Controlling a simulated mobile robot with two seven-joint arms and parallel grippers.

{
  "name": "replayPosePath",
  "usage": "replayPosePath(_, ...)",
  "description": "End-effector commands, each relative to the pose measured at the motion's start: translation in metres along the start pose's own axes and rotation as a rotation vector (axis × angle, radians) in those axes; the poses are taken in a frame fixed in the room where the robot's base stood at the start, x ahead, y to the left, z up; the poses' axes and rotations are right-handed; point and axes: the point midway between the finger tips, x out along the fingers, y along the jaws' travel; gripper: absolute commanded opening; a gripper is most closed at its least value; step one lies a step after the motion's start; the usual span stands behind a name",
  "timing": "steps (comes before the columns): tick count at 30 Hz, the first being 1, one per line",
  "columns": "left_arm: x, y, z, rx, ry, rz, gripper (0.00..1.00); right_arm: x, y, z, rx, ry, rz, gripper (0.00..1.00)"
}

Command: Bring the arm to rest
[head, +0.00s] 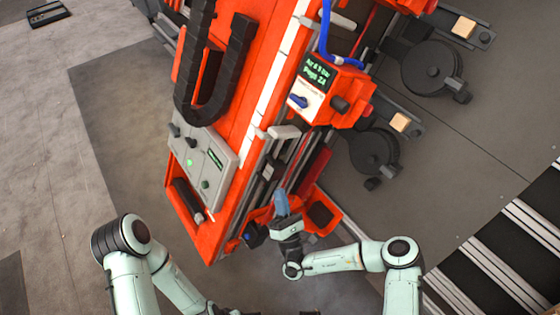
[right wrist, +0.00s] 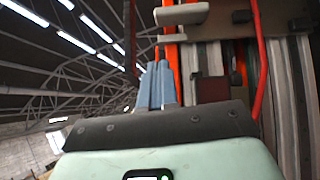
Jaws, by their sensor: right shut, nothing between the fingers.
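My right gripper (head: 281,203) is in front of the lower end of the orange gantry machine (head: 222,95). Its blue-grey fingers are together with nothing between them. In the right wrist view the fingers (right wrist: 157,86) stand side by side, pointing up, close in the picture to the machine's rails. I cannot tell whether they touch anything. My right arm comes in from the right in the head view and is bent. My left arm is bent at the lower left.
The machine carries a grey control panel (head: 203,160), a black cable chain (head: 207,75) and an orange box with a display and blue knob (head: 327,92). Dark round wheels (head: 373,150) stand to its right. A black-and-white slatted strip (head: 510,245) lies lower right.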

Motion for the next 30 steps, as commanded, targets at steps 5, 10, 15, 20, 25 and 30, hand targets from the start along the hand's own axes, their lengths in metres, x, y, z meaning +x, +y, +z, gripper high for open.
replayPosePath(5, 0.0, 0.0, 0.0, 0.0, 0.0, 0.0, 0.61, 0.0, 0.0, 0.0, 0.0, 0.001, 0.002, 0.0)
replayPosePath(10, -0.005, 0.001, 0.0, -0.002, 0.002, -0.001, 0.61, -0.005, 0.033, -0.007, 0.028, 0.077, 0.149, 0.0)
replayPosePath(15, -0.018, 0.003, -0.001, -0.01, 0.006, -0.007, 0.61, -0.058, 0.124, -0.022, 0.075, 0.33, 0.604, 0.0)
replayPosePath(20, -0.032, 0.005, -0.003, -0.017, 0.011, -0.012, 0.61, -0.165, 0.18, -0.024, 0.041, 0.632, 1.094, 0.0)
replayPosePath(25, -0.048, 0.011, -0.003, -0.016, 0.011, -0.011, 0.61, -0.291, 0.168, -0.003, -0.13, 0.948, 1.59, 0.0)
replayPosePath(30, -0.065, 0.02, -0.003, -0.005, 0.009, -0.004, 0.61, -0.369, 0.092, 0.031, -0.49, 1.188, 2.0, 0.0)
